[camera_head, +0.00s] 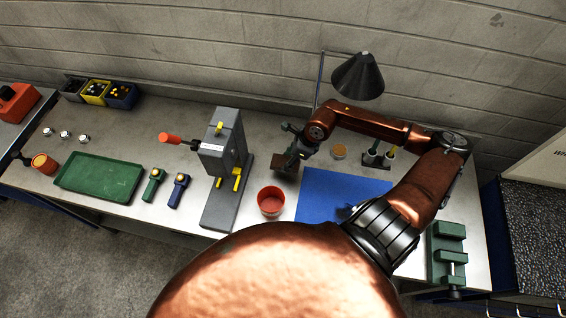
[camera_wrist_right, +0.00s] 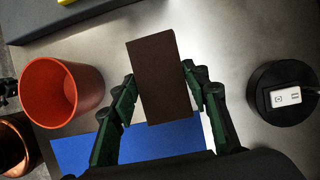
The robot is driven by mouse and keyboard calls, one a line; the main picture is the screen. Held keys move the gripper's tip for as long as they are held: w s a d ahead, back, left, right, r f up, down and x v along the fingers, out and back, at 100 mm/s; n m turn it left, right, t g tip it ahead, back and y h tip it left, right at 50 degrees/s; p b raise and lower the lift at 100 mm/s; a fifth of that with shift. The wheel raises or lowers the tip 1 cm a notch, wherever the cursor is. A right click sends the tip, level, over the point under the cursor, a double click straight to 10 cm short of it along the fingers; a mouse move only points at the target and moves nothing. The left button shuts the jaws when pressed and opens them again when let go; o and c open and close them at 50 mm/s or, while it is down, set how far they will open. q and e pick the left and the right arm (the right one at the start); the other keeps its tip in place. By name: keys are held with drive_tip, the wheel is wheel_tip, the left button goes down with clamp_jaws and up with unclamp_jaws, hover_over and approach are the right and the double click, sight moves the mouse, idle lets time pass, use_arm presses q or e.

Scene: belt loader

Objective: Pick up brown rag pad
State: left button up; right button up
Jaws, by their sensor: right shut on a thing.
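The brown rag pad (camera_wrist_right: 158,78) is a dark brown block between the green fingers of my right gripper (camera_wrist_right: 160,92) in the right wrist view. The gripper is shut on it, with a finger on each side. In the head view the pad (camera_head: 283,161) shows under the right gripper (camera_head: 290,158), left of the blue mat's back edge. I cannot tell how far it is above the table. My left gripper is not in view.
A red cup (camera_head: 270,202) stands in front of the pad, beside the blue mat (camera_head: 335,195). A grey press (camera_head: 222,160) stands to the left. A black lamp (camera_head: 358,77) rises behind. A green vise (camera_head: 447,250) sits at the right front.

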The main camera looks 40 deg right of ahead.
drive_tip(key=s+r+p, duration=0.1)
drive_tip(key=s+r, duration=0.6)
drive_tip(key=s, duration=0.4)
drive_tip(key=shift+s+d, duration=0.15)
drive_tip(key=shift+s, duration=0.15)
drive_tip(key=shift+r, duration=0.1)
drive_tip(key=o, duration=0.6)
drive_tip(key=shift+c, duration=0.2)
drive_tip(key=c, duration=0.4)
drive_tip(key=shift+c, duration=0.2)
